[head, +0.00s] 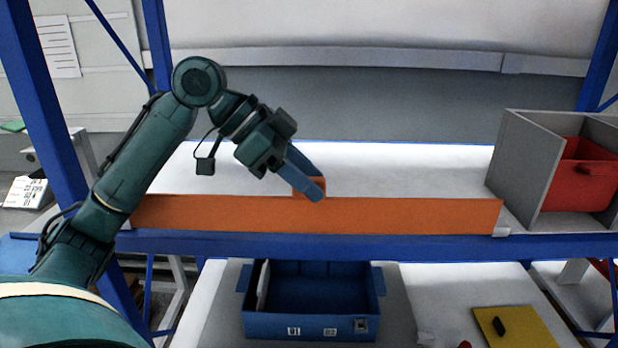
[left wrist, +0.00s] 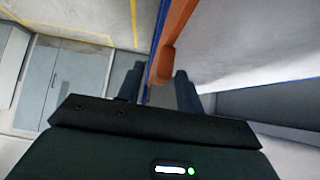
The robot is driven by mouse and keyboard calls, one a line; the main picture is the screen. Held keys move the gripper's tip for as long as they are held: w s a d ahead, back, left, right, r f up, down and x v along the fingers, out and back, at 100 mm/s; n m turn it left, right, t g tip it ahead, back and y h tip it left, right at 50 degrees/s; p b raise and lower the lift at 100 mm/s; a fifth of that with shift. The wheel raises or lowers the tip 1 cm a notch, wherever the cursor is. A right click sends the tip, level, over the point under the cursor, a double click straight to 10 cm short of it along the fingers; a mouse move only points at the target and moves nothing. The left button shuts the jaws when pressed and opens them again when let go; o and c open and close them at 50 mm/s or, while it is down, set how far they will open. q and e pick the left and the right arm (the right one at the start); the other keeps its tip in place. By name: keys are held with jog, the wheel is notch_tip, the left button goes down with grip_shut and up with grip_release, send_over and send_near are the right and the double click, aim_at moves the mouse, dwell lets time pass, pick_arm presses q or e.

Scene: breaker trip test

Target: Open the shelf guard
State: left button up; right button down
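The shelf guard (head: 400,215) is a long orange board standing along the front edge of the upper shelf. A small orange tab (head: 309,187) rises from its top near the middle. In the left wrist view the guard (left wrist: 180,18) runs up from between the fingers, with the tab (left wrist: 166,62) just ahead. My left gripper (head: 316,184) reaches in over the shelf and is at the tab. Its blue fingers are apart, one on each side of the guard's line; the left wrist view shows the gap (left wrist: 158,88). I cannot tell whether they touch the tab. My right gripper is not in view.
A grey box (head: 522,160) with a red bin (head: 583,180) stands at the shelf's right end. Below are a blue bin (head: 310,325) and a yellow plate (head: 515,330) with a black piece. A blue post (head: 50,110) stands at the left. The white shelf behind the guard is clear.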

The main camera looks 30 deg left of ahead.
pick_arm(q)
jog(key=shift+w+d+f, duration=0.1)
jog(key=shift+d+f, duration=0.05)
jog(key=shift+f, duration=0.05)
jog(key=shift+c, duration=0.5)
grip_shut()
